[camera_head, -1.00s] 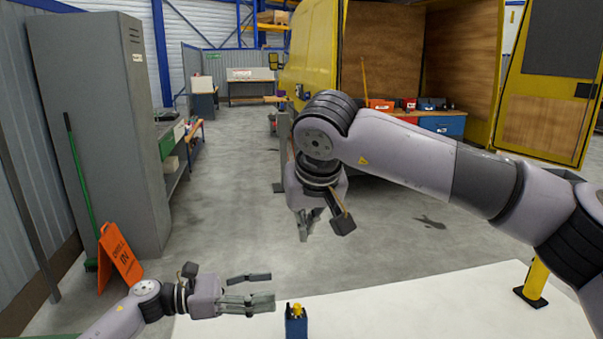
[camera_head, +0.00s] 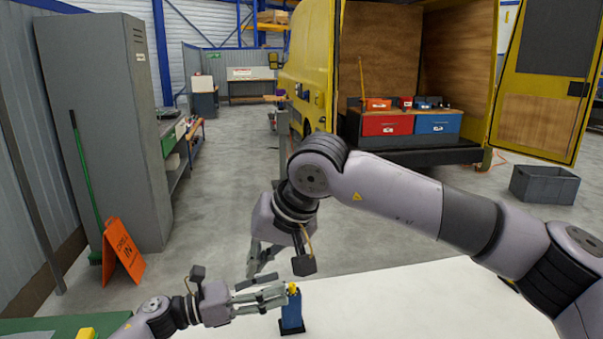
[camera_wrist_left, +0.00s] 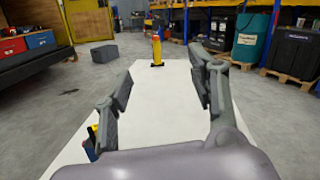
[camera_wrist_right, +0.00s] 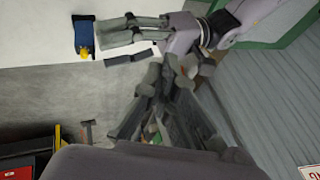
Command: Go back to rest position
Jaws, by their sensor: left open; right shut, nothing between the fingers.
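My left gripper (camera_head: 262,295) is open and empty, low in the head view, over the white surface (camera_head: 400,305). Its spread fingers (camera_wrist_left: 160,85) also show in the left wrist view. A blue block-like object with a yellow top (camera_head: 291,313) stands on the white surface just right of the left fingertips; I cannot tell whether they touch. It also shows in the right wrist view (camera_wrist_right: 84,38). My right gripper (camera_head: 261,260) is shut and empty, pointing down just above and behind the left gripper. Its fingers (camera_wrist_right: 155,95) show in the right wrist view, close to my left arm.
A yellow cylinder with a dark base (camera_wrist_left: 157,50) stands on the white surface. A grey cabinet (camera_head: 105,120) and an orange sign (camera_head: 123,248) stand at left. A yellow van (camera_head: 310,65) and a grey crate (camera_head: 544,184) are beyond.

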